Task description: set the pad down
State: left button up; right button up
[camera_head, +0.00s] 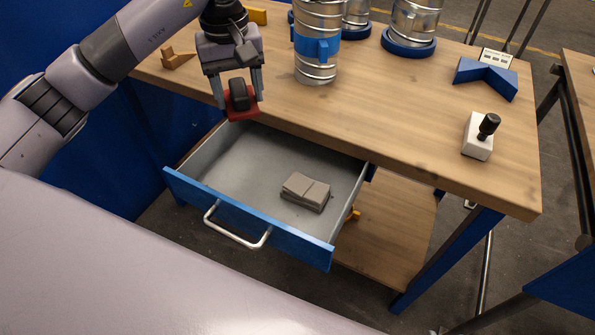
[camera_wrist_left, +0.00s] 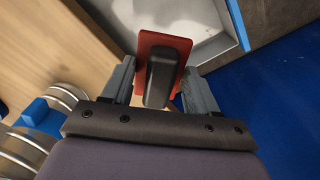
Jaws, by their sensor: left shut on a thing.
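The pad is a red plate (camera_head: 241,113) with a dark grey block-shaped handle (camera_head: 239,93) on top. My left gripper (camera_head: 238,98) is shut on the handle, with a finger on each side. It holds the pad over the front edge of the wooden table, by the back of the open drawer. In the left wrist view the red plate (camera_wrist_left: 172,43) shows beyond the handle (camera_wrist_left: 162,78), between the fingers. Whether the pad touches anything below cannot be told. My right gripper is not in view.
The open drawer (camera_head: 233,168) holds a small stack of grey-brown sheets (camera_head: 305,191) at its right. On the table (camera_head: 395,110) stand metal duct pieces (camera_head: 316,60), a blue V-shaped block (camera_head: 487,78) and a white box with a black knob (camera_head: 478,138). The drawer's left part is clear.

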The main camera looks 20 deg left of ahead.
pick_arm(q)
jog(key=shift+a+r, duration=0.2)
jog(key=shift+r, duration=0.1)
jog(key=shift+f, duration=0.25)
jog(key=b, duration=0.1)
send_over(251, 173)
notch_tip(251, 173, down, 14)
jog(key=shift+s+d+r, duration=0.1)
jog(key=shift+s+r, duration=0.05)
notch_tip(251, 173, down, 5)
jog(key=shift+f, duration=0.25)
jog(key=shift+f, duration=0.1)
jog(key=o, duration=0.9)
